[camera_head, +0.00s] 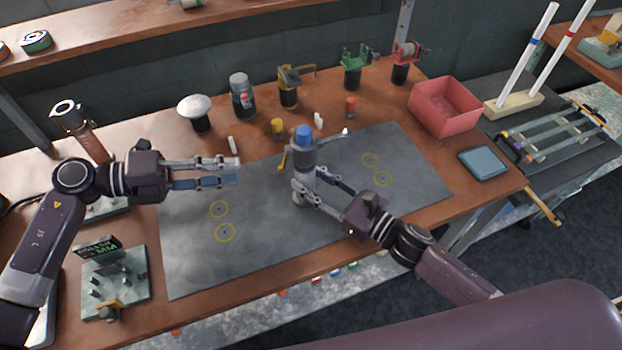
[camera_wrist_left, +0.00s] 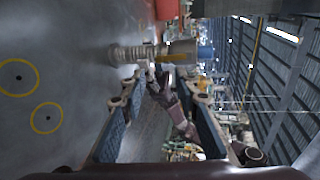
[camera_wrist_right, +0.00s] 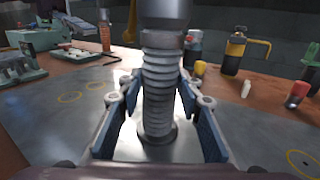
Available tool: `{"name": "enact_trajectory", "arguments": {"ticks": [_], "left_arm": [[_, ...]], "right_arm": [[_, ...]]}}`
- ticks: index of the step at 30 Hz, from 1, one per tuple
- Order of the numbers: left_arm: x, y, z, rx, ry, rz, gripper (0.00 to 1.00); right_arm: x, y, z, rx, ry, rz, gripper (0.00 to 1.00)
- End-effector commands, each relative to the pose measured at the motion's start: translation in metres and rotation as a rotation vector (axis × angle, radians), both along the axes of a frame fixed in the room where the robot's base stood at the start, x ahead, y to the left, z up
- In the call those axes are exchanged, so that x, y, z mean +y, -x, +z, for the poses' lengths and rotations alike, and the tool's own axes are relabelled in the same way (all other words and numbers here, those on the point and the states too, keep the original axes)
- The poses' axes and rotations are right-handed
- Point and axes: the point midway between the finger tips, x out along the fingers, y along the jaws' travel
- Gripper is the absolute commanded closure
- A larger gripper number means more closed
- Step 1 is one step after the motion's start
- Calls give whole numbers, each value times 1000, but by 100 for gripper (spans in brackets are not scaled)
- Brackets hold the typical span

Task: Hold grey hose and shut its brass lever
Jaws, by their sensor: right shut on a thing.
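The grey hose (camera_head: 305,176) stands upright on the grey mat, ribbed, with a grey fitting and a blue cap (camera_head: 304,132) on top. The brass lever (camera_head: 283,160) hangs down along the fitting's left side. My right gripper (camera_head: 301,188) is shut on the hose below the fitting; the right wrist view shows its fingers on both sides of the ribbed hose (camera_wrist_right: 158,90). My left gripper (camera_head: 237,173) is open and empty, left of the hose and pointing at it. The left wrist view shows the hose (camera_wrist_left: 128,54) and the brass lever (camera_wrist_left: 176,58) beyond its spread fingers.
A yellow pot (camera_head: 277,127), a red-capped bottle (camera_head: 351,106) and small white pieces stand behind the mat (camera_head: 265,245). Clamps and bottles line the table's back. A red bin (camera_head: 446,107) and a blue tray (camera_head: 484,162) are at right. The mat's left part is clear.

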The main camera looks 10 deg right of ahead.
Motion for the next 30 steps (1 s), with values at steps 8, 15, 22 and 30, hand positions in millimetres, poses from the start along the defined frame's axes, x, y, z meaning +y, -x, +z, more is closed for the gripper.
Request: {"name": "enact_trajectory", "arguments": {"ticks": [8, 15, 22, 30], "left_arm": [[-1, 0, 0, -1, 1, 0, 78], [-55, 17, -16, -136, 72, -1, 100], [-158, 53, -16, -460, 195, 125, 100], [-213, 71, 14, -738, 169, 444, 100]], "right_arm": [[0, 0, 0, 0, 0, 0, 100], [0, 0, 0, 0, 0, 0, 100], [0, 0, 0, 0, 0, 0, 100], [0, 0, 0, 0, 0, 0, 100]]}}
